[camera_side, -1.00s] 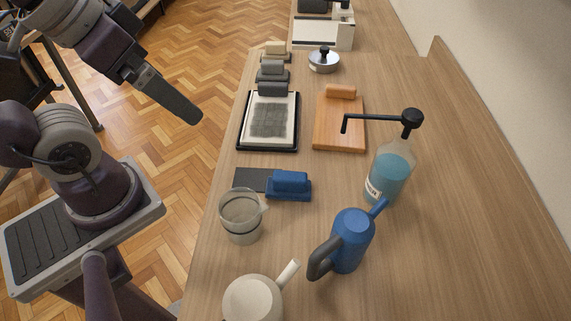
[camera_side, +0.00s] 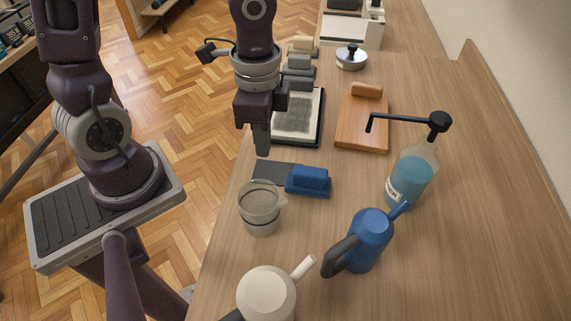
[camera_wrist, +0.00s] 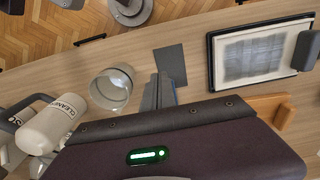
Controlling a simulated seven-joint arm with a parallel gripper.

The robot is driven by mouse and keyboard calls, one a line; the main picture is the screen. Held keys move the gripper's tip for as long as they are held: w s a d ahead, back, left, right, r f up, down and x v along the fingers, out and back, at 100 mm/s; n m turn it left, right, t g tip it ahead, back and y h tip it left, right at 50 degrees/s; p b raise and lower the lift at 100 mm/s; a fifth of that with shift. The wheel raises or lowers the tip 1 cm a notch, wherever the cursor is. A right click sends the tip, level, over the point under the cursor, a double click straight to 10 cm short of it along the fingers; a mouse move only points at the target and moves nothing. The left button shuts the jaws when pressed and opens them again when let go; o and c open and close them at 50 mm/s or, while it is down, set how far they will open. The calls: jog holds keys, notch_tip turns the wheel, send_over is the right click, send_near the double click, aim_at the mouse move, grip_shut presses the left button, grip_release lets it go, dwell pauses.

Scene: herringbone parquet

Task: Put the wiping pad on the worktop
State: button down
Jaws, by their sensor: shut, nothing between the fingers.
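The wiping pad appears to be the blue block with a raised grip (camera_side: 308,180). It sits upright on the wooden worktop (camera_side: 480,230), at the right end of a thin dark grey mat (camera_side: 268,172). I cannot tell whether it rests partly on the mat. My gripper (camera_side: 262,150) points down, shut and empty, above and left of the pad, near the mat's far edge. In the wrist view, the finger tips (camera_wrist: 163,76) show beside the mat (camera_wrist: 171,64). The pad is mostly hidden there behind my gripper.
A framed tray (camera_side: 318,118) and wooden board (camera_side: 363,122) lie beyond. The right side is clear.

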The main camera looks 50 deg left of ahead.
aim_at(316, 171)
notch_tip(316, 171, down, 6)
jog(key=shift+s, duration=0.15)
jog(key=shift+w+d+f, duration=0.2)
jog(key=shift+w+d, duration=0.95)
jog(key=shift+w, duration=0.1)
jog(key=shift+w+d, duration=0.25)
jog(key=shift+d, duration=0.05)
jog(key=w+d, duration=0.4)
jog(key=shift+w, duration=0.1)
